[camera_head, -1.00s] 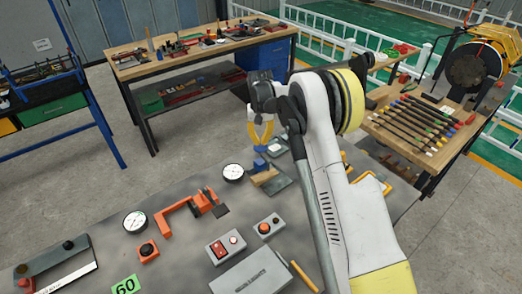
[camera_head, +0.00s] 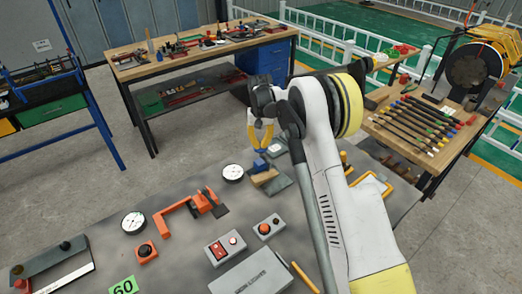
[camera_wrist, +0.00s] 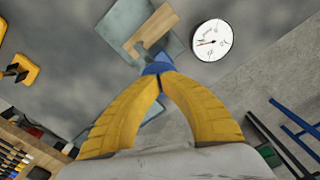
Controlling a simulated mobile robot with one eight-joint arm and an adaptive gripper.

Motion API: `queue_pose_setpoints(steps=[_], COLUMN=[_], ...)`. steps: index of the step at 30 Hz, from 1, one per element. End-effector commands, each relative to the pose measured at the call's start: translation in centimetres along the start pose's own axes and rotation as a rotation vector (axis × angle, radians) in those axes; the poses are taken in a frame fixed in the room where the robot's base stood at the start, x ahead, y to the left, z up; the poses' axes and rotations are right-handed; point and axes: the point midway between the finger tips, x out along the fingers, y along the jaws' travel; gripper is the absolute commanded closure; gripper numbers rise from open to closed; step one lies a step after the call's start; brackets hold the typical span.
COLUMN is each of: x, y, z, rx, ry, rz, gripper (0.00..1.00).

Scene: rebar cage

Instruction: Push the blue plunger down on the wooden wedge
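The wooden wedge (camera_head: 264,176) lies on a grey plate on the table, with the blue plunger (camera_head: 260,163) at its left end. In the wrist view the wedge (camera_wrist: 150,28) is at the top, and the blue plunger (camera_wrist: 156,67) is just beyond my fingertips, partly hidden by them. My gripper (camera_head: 261,148) points down above the plunger with its yellow fingers. In the wrist view the fingertips (camera_wrist: 160,77) come together, with nothing clearly held between them. I cannot tell whether they touch the plunger.
A round dial (camera_head: 233,173) stands close left of the wedge. An orange clamp (camera_head: 190,206), a second dial (camera_head: 134,222) and button boxes (camera_head: 225,247) are on the same grey table. A rack of dark bars (camera_head: 412,123) stands at right.

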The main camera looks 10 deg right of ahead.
Motion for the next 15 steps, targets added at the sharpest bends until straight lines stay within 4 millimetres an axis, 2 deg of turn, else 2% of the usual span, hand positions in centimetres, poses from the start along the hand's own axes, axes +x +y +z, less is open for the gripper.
queue_pose_setpoints(steps=[15], x=[1.13], y=[0.0], z=[0.0], rx=[0.0], ry=[0.0], rz=[0.0], gripper=[1.0])
